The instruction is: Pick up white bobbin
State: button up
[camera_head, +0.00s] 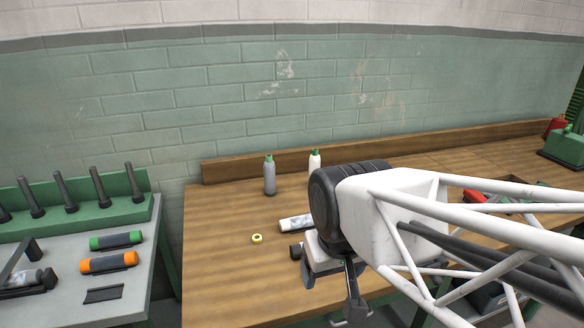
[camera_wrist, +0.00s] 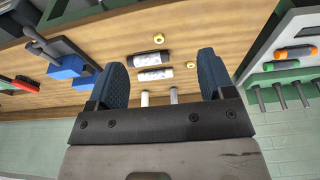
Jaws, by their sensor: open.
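My gripper (camera_head: 332,288) hangs above the wooden bench; in the wrist view its blue pads (camera_wrist: 162,62) are wide apart with nothing between them. Two white bobbins with dark ends lie on the bench in the wrist view, one nearer the pads' line (camera_wrist: 155,74) and one farther up the picture (camera_wrist: 150,59). In the head view one white bobbin (camera_head: 295,223) shows left of my wrist, partly hidden by it. A dark end beside my gripper may belong to the other. The gripper appears apart from both.
A grey bottle (camera_head: 270,177) and a white bottle (camera_head: 315,163) stand at the back. A small yellow ring (camera_head: 257,239) lies left of the bobbins. Green (camera_head: 116,240) and orange (camera_head: 109,262) bobbins lie on the left table. Bare bench lies at the left.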

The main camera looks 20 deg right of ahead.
jog(key=w+d+t, duration=0.3)
jog(key=w, duration=1.3)
jog(key=m+t+h, duration=0.2)
jog(key=t+h, duration=0.1)
jog(key=t, duration=0.4)
send_near(317, 163)
jog(key=a+x, duration=0.1)
jog(key=x, duration=0.2)
jog(key=shift+w+d+f, duration=0.45)
jog(key=shift+w+d, duration=0.2)
jog(key=shift+d, duration=0.05)
jog(key=shift+x, duration=1.25)
jog(key=shift+w, duration=0.1)
